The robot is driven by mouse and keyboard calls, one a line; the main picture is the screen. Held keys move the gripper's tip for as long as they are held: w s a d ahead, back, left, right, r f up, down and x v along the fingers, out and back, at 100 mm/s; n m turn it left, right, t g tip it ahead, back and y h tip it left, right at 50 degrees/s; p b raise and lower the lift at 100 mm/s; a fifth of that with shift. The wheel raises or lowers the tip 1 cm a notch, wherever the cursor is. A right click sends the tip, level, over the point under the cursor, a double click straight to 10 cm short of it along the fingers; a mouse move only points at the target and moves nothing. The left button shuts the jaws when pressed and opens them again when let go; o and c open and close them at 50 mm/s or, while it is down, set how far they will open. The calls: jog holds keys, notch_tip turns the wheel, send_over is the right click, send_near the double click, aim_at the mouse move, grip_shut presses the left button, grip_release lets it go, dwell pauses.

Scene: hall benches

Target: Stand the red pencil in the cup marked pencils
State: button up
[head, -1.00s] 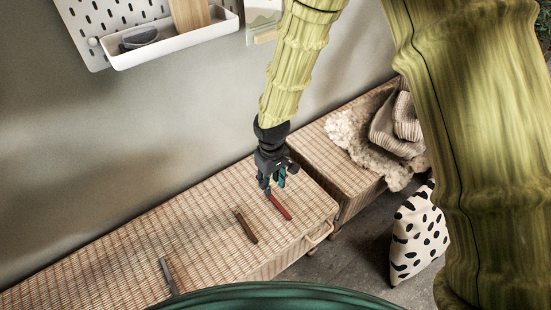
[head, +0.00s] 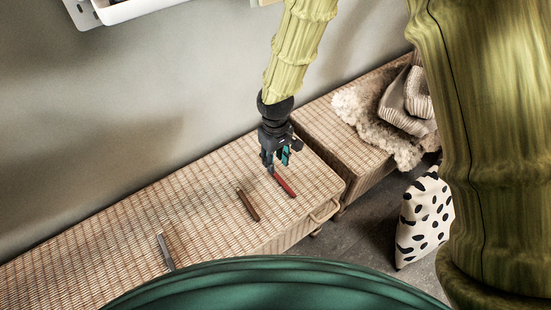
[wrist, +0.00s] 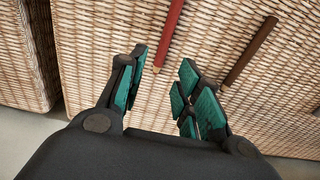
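The red pencil (head: 285,186) lies on the woven bench top near its right end. My gripper (head: 275,165) is over the pencil's far end, pointing down. In the wrist view my gripper (wrist: 164,78) is open, its green-padded fingers apart with nothing held between them. There the red pencil (wrist: 171,30) lies ahead, its pale tip near the gap between the fingertips; whether the fingers reach down to its height I cannot tell. No cup marked pencils is in view.
A brown pencil (head: 247,204) and a grey stick-like item (head: 166,251) lie further left on the woven bench (head: 120,219). A second bench to the right bears a fluffy fleece (head: 364,109) and knitted cloth. A spotted bag (head: 424,222) stands on the floor. A white shelf edge (head: 128,8) shows top left.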

jog(key=shift+f+b, duration=0.6)
jog(key=shift+f, duration=2.1)
grip_shut()
jog(key=shift+r+p, duration=3.6)
jog(key=shift+r, duration=0.45)
